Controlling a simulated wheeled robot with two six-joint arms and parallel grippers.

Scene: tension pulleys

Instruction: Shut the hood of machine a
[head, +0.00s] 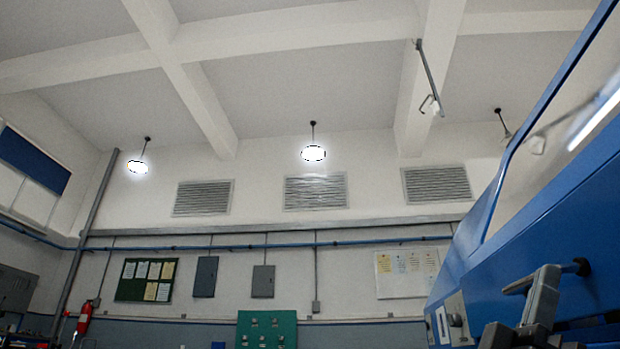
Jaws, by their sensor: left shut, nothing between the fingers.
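A blue machine (555,240) fills the right side of the head view; I see no label that tells whether it is machine a. Its blue-framed hood (515,143) slopes up to the upper right, around a clear pane. How far the hood stands open I cannot tell. My left gripper (548,275) is at the lower right, in front of the blue panel. It is shut and empty, close to a dark bar with a black end (582,267); whether they touch is unclear. My right gripper is not in view.
A grey panel with a knob (455,320) is on the machine's front left. The back wall has a green board (147,280), a whiteboard (407,273) and a fire extinguisher (84,318). A teal board (267,329) stands low in the middle. The floor is out of view.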

